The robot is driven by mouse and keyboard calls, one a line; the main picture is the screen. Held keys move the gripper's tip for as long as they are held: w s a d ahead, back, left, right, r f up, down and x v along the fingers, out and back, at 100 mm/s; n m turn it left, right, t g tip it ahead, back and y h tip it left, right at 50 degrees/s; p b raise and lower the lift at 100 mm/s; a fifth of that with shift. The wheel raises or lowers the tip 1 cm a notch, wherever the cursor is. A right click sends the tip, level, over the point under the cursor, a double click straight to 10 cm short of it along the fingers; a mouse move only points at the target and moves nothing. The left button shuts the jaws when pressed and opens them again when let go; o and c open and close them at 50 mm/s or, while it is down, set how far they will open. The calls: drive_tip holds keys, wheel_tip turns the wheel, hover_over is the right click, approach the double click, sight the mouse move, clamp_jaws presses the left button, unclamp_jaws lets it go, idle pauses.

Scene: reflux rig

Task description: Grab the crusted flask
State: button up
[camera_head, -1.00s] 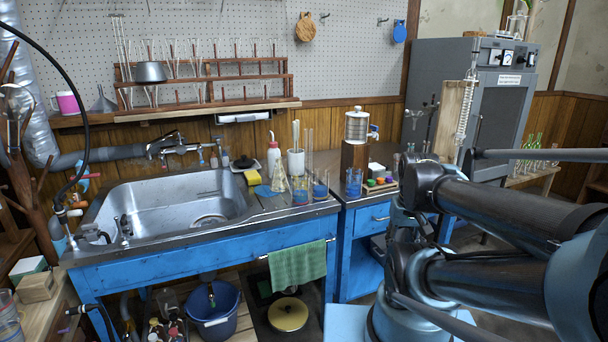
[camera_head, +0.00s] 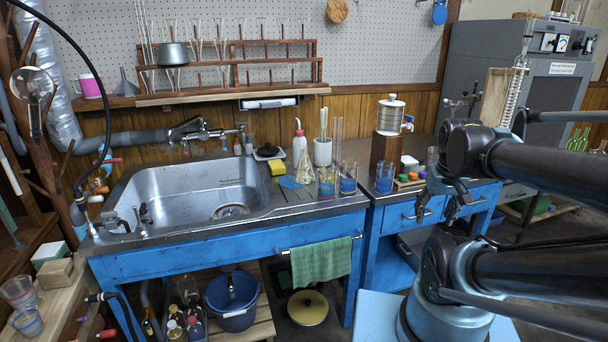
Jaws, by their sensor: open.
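A clear conical flask (camera_head: 304,171) with a yellowish, crusted look stands upright on the counter right of the sink. It is beside the beakers and partly overlaps them in the view. My gripper (camera_head: 441,207) hangs in front of the blue drawer unit, well to the right of the flask and apart from it. Its dark fingers are small in the view; they look spread and hold nothing.
Around the flask stand a white squeeze bottle (camera_head: 299,147), a yellow sponge (camera_head: 277,168) and a beaker of blue liquid (camera_head: 348,178). The steel sink (camera_head: 165,196) lies to the left. A green towel (camera_head: 321,262) hangs below the counter edge.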

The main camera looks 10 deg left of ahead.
drive_tip(key=w+a+r+n+t, duration=0.1)
drive_tip(key=w+a+r+n, duration=0.1)
drive_tip(key=w+a+r, duration=0.55)
wheel_tip(320, 180, up, 10)
drive_tip(key=n+t+y, duration=0.2)
drive_tip(key=n+y, duration=0.1)
hover_over(304, 151)
drive_tip(key=s+d, duration=0.5)
drive_tip(key=s, duration=0.1)
drive_tip(key=x, duration=1.1)
drive_tip(key=shift+s+a+f, duration=0.15)
drive_tip(key=shift+a+f, duration=0.05)
drive_tip(key=shift+a, duration=0.2)
drive_tip(key=shift+a+x, duration=0.1)
drive_tip(key=shift+x, duration=1.2)
drive_tip(key=shift+a+x, duration=0.15)
drive_tip(key=shift+x, duration=1.15)
drive_tip(key=shift+s, duration=0.1)
clamp_jaws()
